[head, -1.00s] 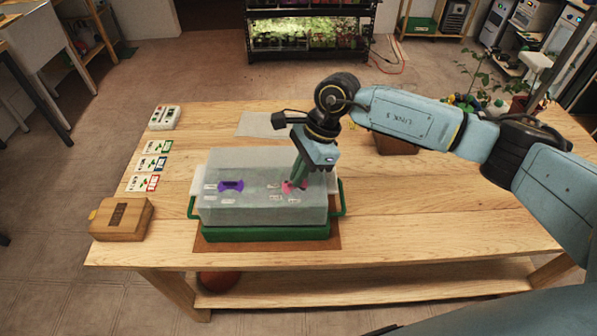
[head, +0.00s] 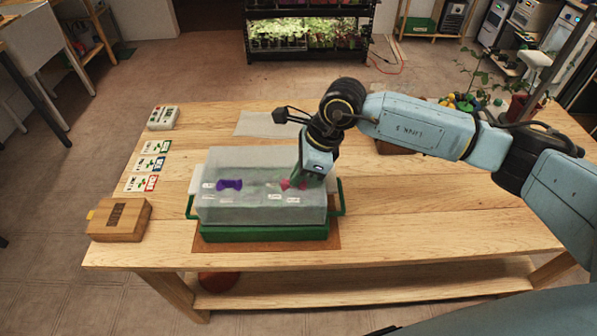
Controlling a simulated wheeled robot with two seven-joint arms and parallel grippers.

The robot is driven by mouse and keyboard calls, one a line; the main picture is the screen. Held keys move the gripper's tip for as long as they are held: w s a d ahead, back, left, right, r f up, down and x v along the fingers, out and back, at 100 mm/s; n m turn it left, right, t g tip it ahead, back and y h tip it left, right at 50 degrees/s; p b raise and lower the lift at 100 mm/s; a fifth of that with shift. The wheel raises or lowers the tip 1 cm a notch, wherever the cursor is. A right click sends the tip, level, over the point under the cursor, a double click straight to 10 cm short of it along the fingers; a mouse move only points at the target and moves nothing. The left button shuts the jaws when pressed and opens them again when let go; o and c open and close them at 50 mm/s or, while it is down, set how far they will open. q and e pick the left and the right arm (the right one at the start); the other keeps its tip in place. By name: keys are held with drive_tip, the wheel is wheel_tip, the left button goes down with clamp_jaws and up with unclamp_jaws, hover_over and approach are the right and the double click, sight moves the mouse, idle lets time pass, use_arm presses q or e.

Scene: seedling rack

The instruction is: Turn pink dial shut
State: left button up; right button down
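The pink dial (head: 286,184) is on the sloping front of a clear, cloudy propagator lid (head: 245,162), right of a purple dial (head: 229,184). The lid sits on a green tray (head: 265,233) with green side handles. My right gripper (head: 299,183) points down at the pink dial, its green fingers against or around it and hiding part of it. I cannot tell how far the fingers are closed, or the dial's exact angle. My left gripper is not in view.
A pale sheet (head: 268,124) lies behind the lid.

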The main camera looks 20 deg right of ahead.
drive_tip(key=c, duration=1.6)
unclamp_jaws()
drive_tip(key=shift+r, duration=0.1)
drive_tip(key=v, duration=1.3)
drive_tip(key=shift+r, duration=0.1)
